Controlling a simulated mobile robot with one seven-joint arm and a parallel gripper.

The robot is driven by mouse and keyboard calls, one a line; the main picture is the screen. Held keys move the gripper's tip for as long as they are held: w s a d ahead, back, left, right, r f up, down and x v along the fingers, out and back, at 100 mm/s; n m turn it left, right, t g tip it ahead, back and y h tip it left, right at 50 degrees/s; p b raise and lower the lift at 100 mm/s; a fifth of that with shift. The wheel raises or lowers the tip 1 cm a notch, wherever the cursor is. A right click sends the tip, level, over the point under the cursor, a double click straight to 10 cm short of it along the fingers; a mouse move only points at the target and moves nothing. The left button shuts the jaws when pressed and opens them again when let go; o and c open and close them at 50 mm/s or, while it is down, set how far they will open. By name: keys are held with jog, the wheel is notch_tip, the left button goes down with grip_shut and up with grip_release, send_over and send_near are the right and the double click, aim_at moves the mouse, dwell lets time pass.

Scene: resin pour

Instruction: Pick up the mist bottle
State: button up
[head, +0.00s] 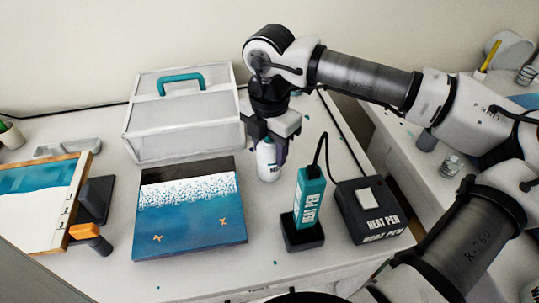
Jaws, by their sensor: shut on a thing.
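The mist bottle (267,160) is a small white bottle with a dark purplish strip on its right side. It stands upright behind the teal heat pen, to the right of the ocean-scene panel. My gripper (272,132) points down over it from behind and is shut on its upper part. The bottle's top is hidden by the gripper. I cannot tell whether its base touches the table.
A teal heat pen (309,198) stands in a black holder, corded to a black box (372,212) at right. The ocean panel (190,225) lies at left front. A white case (183,118) with a teal handle stands close left of the gripper.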

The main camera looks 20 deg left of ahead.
jog(key=shift+r, duration=0.1)
notch_tip(320, 180, up, 28)
jog(key=p, duration=0.1)
jog(key=shift+p, duration=0.4)
